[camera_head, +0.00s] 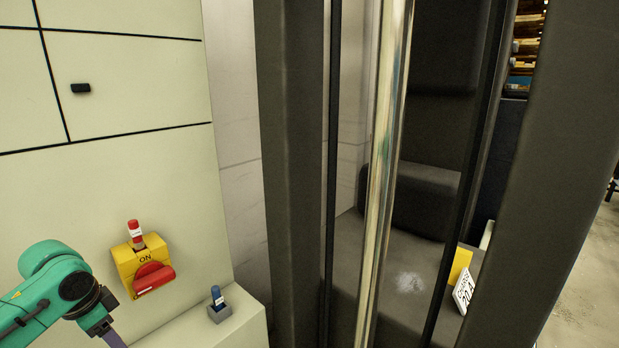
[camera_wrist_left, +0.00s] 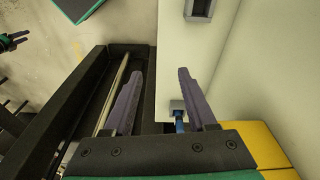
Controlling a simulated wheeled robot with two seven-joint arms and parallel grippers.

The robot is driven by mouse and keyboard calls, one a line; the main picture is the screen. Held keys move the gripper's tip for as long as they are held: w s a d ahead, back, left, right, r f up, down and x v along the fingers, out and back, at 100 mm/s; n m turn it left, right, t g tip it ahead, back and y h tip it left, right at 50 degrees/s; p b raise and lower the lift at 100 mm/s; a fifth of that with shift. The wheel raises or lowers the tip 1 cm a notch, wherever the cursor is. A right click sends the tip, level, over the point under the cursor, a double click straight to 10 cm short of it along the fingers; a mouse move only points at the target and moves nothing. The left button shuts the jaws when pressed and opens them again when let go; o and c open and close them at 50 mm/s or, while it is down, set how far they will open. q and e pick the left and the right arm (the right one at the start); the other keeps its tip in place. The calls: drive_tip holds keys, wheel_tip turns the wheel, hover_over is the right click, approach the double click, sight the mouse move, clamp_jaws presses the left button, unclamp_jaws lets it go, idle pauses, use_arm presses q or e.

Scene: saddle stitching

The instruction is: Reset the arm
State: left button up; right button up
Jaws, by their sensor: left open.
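My left arm (camera_head: 65,285) comes in at the lower left in the head view, beside the yellow switch box. Only a bit of a purple finger shows there, cut off by the bottom edge. In the left wrist view my left gripper (camera_wrist_left: 160,75) is open, its two purple fingers wide apart with nothing between the tips. A dark claw-like shape at the left edge of the wrist view looks like my right gripper (camera_wrist_left: 13,42). It is too small to tell its state.
The yellow switch box (camera_head: 127,262) marked ON has a red handle (camera_head: 152,277) and a red-capped piece (camera_head: 135,232) on top. A blue-capped piece (camera_head: 217,295) stands in a grey holder on the ledge (camera_head: 245,325). A dark-framed cabinet (camera_head: 290,180) stands right of these.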

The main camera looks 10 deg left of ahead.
use_arm(q)
drive_tip(key=s+d+f, duration=0.3)
drive_tip(key=d+f, duration=0.2)
drive_tip(key=f, duration=0.3)
drive_tip(key=s+d+f, duration=0.3)
drive_tip(key=d+f, duration=0.1)
drive_tip(key=f, duration=0.4)
drive_tip(key=s+d+n+t, duration=0.2)
drive_tip(key=s+d+n, duration=0.2)
drive_tip(key=d, duration=0.5)
wheel_tip(320, 180, down, 24)
drive_tip(key=s+g+b, duration=0.1)
drive_tip(key=s+b, duration=0.1)
drive_tip(key=b, duration=0.1)
drive_tip(key=s+a+f+m+g+y+b, duration=0.1)
drive_tip(key=s+a+f+b, duration=0.1)
drive_tip(key=s+f, duration=1.5)
drive_tip(key=shift+s+a+f+g+b, duration=0.15)
drive_tip(key=shift+a+f+g+b, duration=0.25)
drive_tip(key=shift+f, duration=0.45)
